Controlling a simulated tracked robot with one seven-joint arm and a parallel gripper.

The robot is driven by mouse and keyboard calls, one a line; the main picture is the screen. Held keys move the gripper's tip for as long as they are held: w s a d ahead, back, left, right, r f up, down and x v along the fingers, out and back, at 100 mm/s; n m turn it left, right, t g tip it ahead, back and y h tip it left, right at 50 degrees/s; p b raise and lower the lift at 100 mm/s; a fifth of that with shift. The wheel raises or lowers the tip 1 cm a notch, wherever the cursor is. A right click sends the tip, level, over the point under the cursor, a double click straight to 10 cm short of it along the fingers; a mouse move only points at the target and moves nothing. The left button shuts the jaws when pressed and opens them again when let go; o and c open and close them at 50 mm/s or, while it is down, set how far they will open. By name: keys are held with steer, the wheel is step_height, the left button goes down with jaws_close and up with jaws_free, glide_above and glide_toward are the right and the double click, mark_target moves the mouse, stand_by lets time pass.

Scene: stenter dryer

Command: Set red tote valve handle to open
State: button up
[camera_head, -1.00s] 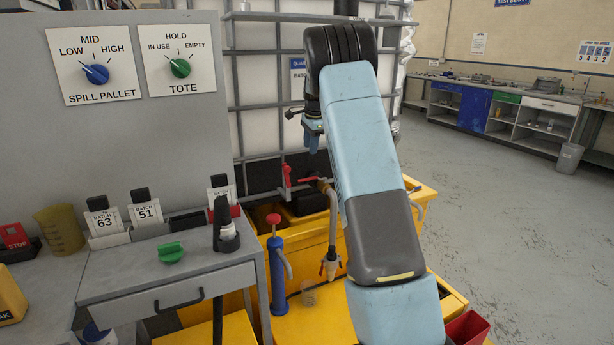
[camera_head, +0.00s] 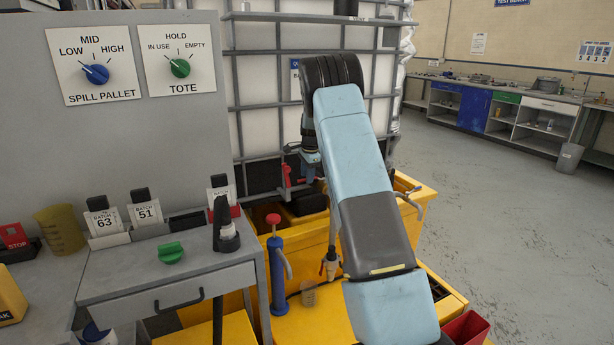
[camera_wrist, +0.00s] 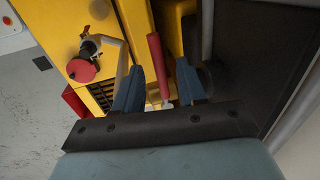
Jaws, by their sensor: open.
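In the wrist view, a long red handle (camera_wrist: 157,60) lies between the two blue fingers of my gripper (camera_wrist: 160,82). The fingers stand apart, with a gap beside the handle, so the gripper is open. In the head view, my gripper (camera_head: 309,168) points down at the front of the white caged tote (camera_head: 270,110). Red parts of the valve (camera_head: 287,176) show just left of the fingers. The fingers and arm hide part of the valve, so I cannot tell its handle's full angle.
A yellow spill pallet (camera_head: 300,235) stands under the tote. A blue hand pump (camera_head: 277,275) rises at its front. A grey panel with two dials (camera_head: 150,110) and a grey desk (camera_head: 160,285) stand left. In the wrist view, a round red part (camera_wrist: 81,70) sits beside the yellow body.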

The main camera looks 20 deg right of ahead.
steer(key=shift+f, duration=0.25)
steer(key=shift+c, duration=0.3)
jaws_close()
